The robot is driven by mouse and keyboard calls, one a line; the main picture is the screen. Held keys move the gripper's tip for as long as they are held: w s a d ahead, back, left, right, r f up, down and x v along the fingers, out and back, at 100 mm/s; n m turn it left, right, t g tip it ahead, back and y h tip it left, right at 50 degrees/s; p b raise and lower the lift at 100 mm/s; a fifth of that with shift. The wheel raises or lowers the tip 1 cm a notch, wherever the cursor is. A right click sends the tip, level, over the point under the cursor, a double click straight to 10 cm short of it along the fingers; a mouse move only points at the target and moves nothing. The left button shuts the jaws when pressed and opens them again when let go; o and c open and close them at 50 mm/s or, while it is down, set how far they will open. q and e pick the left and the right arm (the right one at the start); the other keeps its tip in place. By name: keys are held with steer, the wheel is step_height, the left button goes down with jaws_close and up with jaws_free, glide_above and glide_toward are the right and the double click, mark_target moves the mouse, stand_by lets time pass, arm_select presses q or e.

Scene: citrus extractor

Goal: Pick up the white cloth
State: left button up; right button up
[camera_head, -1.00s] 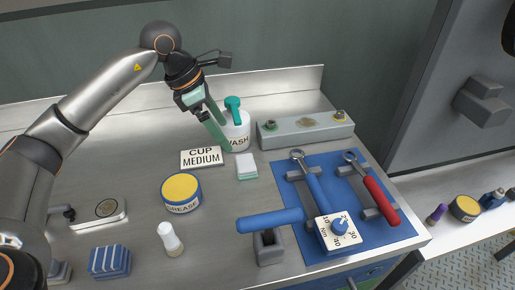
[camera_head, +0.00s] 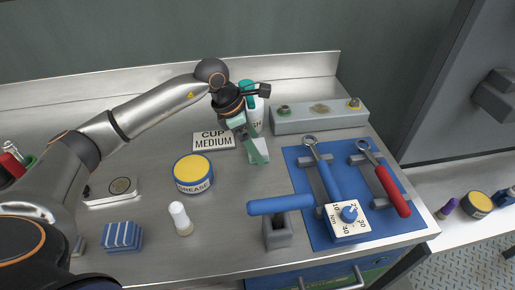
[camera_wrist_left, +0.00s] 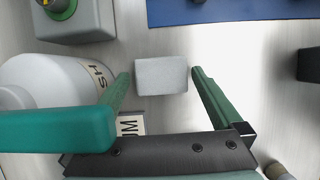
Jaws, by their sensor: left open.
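The white cloth, a small folded pale block, lies on the steel worktop beside the wash bottle (camera_head: 254,118). In the left wrist view the cloth (camera_wrist_left: 162,76) sits between my two green fingers, with a gap on each side. My left gripper (camera_head: 260,155) is open and reaches down over the cloth in the head view, where its fingers partly hide the cloth. I cannot tell exactly how high the fingertips are above the worktop. My right gripper is not in view.
The cup medium sign (camera_head: 213,141) and grease tin (camera_head: 193,174) are left of the cloth. A blue mat (camera_head: 310,230) with wrenches lies right, a grey fixture (camera_head: 285,125) behind. A white-capped bottle (camera_head: 180,218) and a blue striped cloth (camera_head: 122,237) are in front left.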

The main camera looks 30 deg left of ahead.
arm_select(q)
steer(key=shift+w+d+f, duration=0.1)
steer(key=shift+f, duration=0.25)
steer(key=c, duration=1.1)
steer(key=shift+r, duration=0.15)
steer(key=shift+a+r, duration=0.2)
steer(key=shift+a, duration=0.05)
steer(key=s+a+r, duration=0.2)
steer(key=a, duration=0.1)
steer(key=s+a+r+b, duration=0.1)
steer(key=s+a+r, duration=0.2)
steer(key=a, duration=0.1)
steer(key=s+a+r, duration=0.2)
steer(key=s+a, duration=0.1)
steer(key=shift+s+a+r, duration=0.2)
steer(key=shift+s+a, duration=0.05)
steer(key=shift+a, duration=0.1)
